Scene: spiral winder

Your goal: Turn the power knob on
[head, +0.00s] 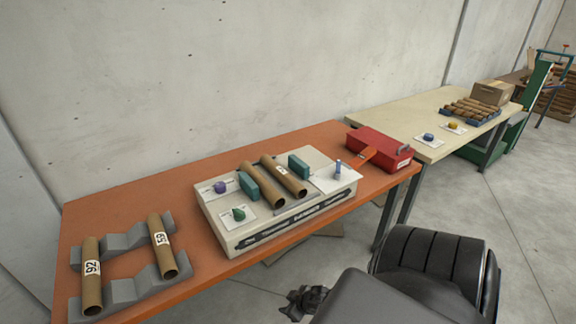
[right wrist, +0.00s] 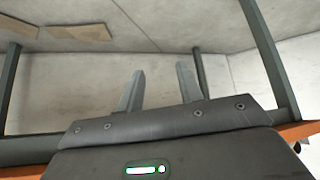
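A beige winder box (head: 290,222) stands on the orange table. On its top are a purple knob (head: 220,187) and a green knob (head: 239,214), each on a white plate; the labels are too small to read, so I cannot tell which is the power knob. A blue lever-like post (head: 338,168) stands on a white plate at the box's right. My right gripper (head: 304,301) is low in front of the table, apart from the box. In the right wrist view its two fingers (right wrist: 159,88) are spread with nothing between them. My left gripper is out of view.
The orange table (head: 125,205) also holds tubes on grey cradles (head: 122,240) at left and a red box (head: 380,148) at right. A beige table (head: 405,113) beyond carries blue and yellow knobs and a tray of tubes.

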